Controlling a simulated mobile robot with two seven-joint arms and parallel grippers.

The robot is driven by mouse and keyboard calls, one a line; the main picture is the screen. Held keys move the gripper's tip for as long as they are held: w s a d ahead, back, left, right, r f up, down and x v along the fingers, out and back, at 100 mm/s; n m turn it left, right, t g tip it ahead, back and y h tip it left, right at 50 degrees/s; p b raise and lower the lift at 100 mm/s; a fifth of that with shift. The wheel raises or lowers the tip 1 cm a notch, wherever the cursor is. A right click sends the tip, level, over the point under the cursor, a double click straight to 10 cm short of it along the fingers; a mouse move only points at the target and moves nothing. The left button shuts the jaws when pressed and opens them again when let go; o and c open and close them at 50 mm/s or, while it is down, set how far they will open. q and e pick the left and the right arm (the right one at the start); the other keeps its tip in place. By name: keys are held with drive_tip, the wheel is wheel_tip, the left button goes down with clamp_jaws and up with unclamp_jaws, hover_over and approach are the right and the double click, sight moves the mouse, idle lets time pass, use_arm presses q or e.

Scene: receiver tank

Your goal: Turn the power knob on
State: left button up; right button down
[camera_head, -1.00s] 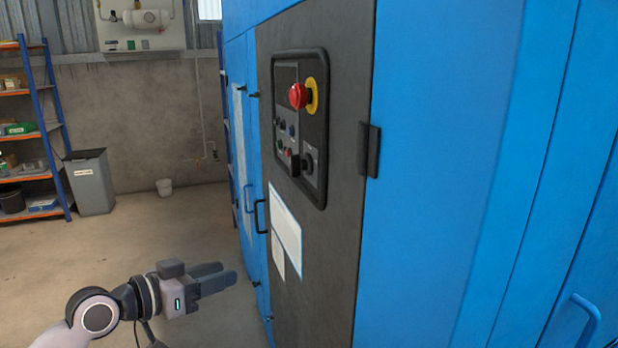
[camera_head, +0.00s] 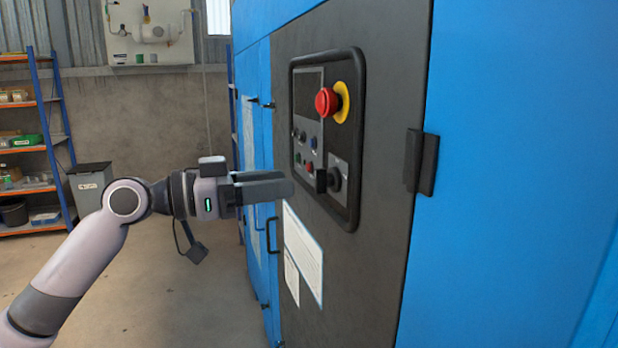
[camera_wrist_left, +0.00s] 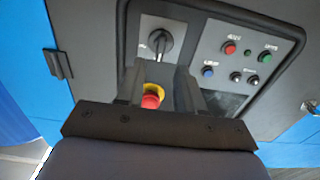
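The power knob (camera_head: 334,179) is a black rotary knob on a light plate, low on the control panel (camera_head: 353,215). In the left wrist view the knob (camera_wrist_left: 163,42) shows just beyond my fingertips, its handle slanted. My left gripper (camera_head: 290,187) is level with the knob in the head view, left of it and apart from the panel. In the left wrist view the two fingers of the left gripper (camera_wrist_left: 160,70) are spread with nothing held between them. My right gripper is in neither view.
A red emergency button (camera_head: 327,101) with a yellow collar sits above the knob. Small coloured buttons (camera_head: 310,167) lie left of it.

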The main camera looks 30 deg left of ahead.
sight(315, 179)
use_arm(q)
drive_tip(key=p+x, duration=0.1)
drive_tip(key=x, duration=0.3)
drive_tip(key=shift+w+r, duration=0.1)
drive_tip(key=shift+r, duration=0.05)
drive_tip(key=shift+p+x, duration=0.4)
drive_tip(key=shift+x, duration=0.45)
clamp_jaws()
